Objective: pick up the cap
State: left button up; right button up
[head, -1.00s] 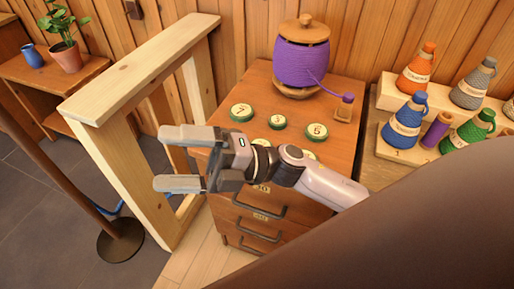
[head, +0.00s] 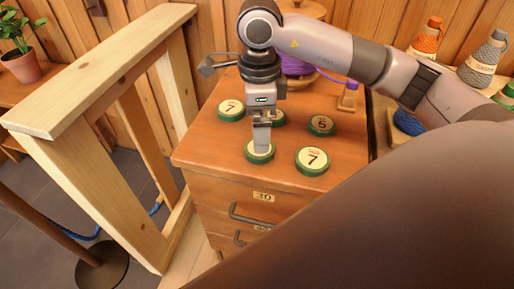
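Several round green-rimmed caps with cream tops lie on the wooden drawer cabinet (head: 205,150). A cap marked 7 (head: 231,110) is at the back left, another marked 7 (head: 312,161) at the front right, and one with an unclear mark (head: 320,125) behind it. A further cap (head: 277,118) is partly hidden behind my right gripper. My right gripper (head: 262,146) points straight down over the front-left cap (head: 251,157); its fingertips appear at that cap and cover part of its top. The fingers overlap in this view, so their opening and any contact are unclear. My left gripper is not in view.
A purple yarn spool (head: 297,66) stands at the back, mostly behind my arm. A pale wooden frame (head: 100,75) stands left of the cabinet. Orange (head: 427,40) and grey (head: 483,58) cones stand at the right.

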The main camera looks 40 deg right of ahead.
jog(key=f, duration=0.6)
jog(key=shift+d+f, duration=0.15)
jog(key=shift+d, duration=0.05)
jog(key=c, duration=1.1)
